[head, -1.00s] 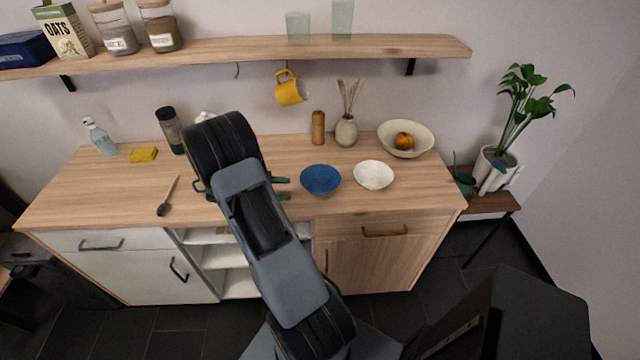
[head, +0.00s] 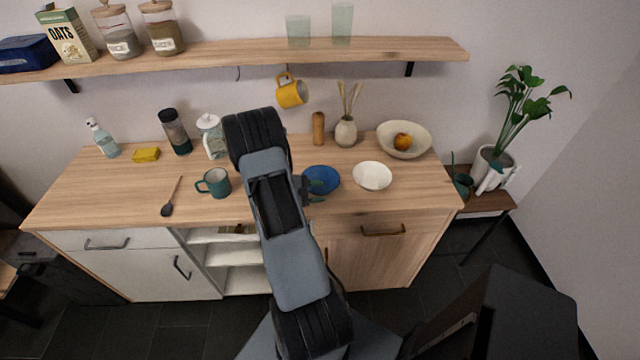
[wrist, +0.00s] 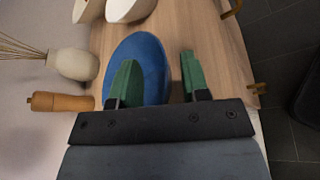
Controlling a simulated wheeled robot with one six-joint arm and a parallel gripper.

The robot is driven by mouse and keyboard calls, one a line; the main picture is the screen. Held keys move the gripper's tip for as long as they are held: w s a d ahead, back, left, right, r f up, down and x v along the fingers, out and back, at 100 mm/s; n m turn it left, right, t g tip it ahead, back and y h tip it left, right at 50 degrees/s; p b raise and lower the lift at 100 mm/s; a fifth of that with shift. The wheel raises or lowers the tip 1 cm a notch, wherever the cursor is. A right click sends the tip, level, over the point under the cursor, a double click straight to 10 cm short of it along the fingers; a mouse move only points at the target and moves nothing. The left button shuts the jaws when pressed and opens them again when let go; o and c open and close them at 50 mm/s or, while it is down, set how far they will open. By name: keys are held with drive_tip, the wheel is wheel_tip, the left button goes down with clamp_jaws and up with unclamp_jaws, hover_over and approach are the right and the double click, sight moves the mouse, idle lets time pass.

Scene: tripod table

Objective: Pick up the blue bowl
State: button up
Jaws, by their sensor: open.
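The blue bowl (head: 325,181) sits on the wooden counter, just right of my arm in the head view. In the wrist view the blue bowl (wrist: 151,60) lies ahead of and partly beneath my gripper (wrist: 159,78). The gripper is open, its two green fingers apart with nothing held. The left finger overlaps the bowl in the picture, and the right finger is beyond its right edge, over bare wood. Whether a finger touches the bowl I cannot tell. In the head view the gripper (head: 314,188) overlaps the bowl's left side.
A white bowl (head: 372,176) stands close to the right of the blue bowl. A pepper mill (head: 318,128) and a vase (head: 346,131) stand behind it. A teal mug (head: 217,183) is left of my arm. The counter's front edge (head: 400,211) is close.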

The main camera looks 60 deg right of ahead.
clamp_jaws()
idle(0.4)
idle(0.4)
drive_tip(key=shift+r, duration=0.35)
wheel_tip(320, 180, up, 2)
drive_tip(key=shift+r+b, duration=0.25)
drive_tip(key=shift+b, duration=0.45)
drive_tip(key=a+r+b, duration=0.1)
drive_tip(key=a+r, duration=0.8)
drive_tip(key=a, duration=0.5)
drive_tip(key=shift+s+r+b, duration=0.35)
drive_tip(key=shift+s+r, duration=0.05)
